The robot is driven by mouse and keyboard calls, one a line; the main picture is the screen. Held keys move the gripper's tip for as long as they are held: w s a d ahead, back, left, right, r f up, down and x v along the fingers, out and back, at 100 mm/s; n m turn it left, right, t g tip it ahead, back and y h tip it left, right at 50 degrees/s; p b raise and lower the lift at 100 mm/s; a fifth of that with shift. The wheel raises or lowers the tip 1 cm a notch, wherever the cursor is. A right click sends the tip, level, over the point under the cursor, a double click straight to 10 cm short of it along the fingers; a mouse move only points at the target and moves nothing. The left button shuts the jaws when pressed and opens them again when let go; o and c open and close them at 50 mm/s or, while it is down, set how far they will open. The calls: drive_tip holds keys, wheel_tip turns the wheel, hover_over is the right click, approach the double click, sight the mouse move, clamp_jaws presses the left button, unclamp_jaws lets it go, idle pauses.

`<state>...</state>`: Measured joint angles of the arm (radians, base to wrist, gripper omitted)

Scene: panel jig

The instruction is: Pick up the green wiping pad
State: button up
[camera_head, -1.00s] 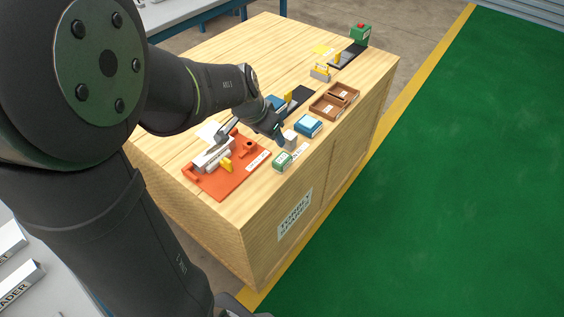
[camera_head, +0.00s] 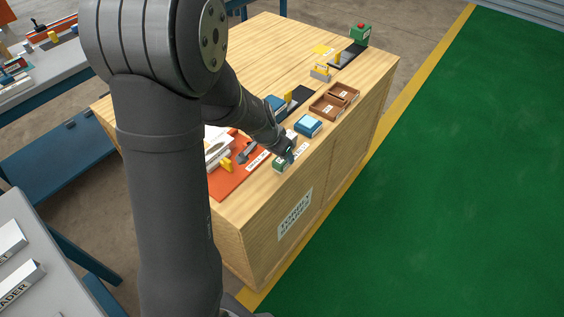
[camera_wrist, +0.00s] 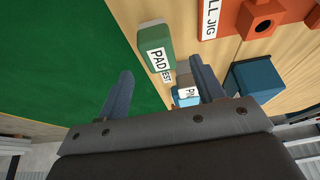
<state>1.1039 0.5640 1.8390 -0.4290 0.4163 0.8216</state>
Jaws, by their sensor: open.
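The green wiping pad (camera_head: 279,166) lies near the front edge of the wooden bench, beside the orange-red jig board (camera_head: 228,184). In the wrist view the pad (camera_wrist: 154,40) has a green body and a white label reading "PAD". My gripper (camera_head: 289,157) is over the pad's right side in the head view and partly hides it. In the wrist view my gripper (camera_wrist: 161,75) is open and empty. The pad shows beyond the fingertips, roughly in line with the gap between them. I cannot tell the exact height above it.
A small grey block (camera_wrist: 183,79) and a blue labelled box (camera_head: 308,125) stand close to the pad. Another blue box (camera_head: 276,103) is farther back. A brown divided tray (camera_head: 328,106) lies along the edge. Green floor (camera_head: 470,180) lies beyond the bench.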

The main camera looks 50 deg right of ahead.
sight(282, 163)
drive_tip(key=shift+x, duration=2.25)
drive_tip(key=shift+a, duration=0.1)
drive_tip(key=c, duration=1.1)
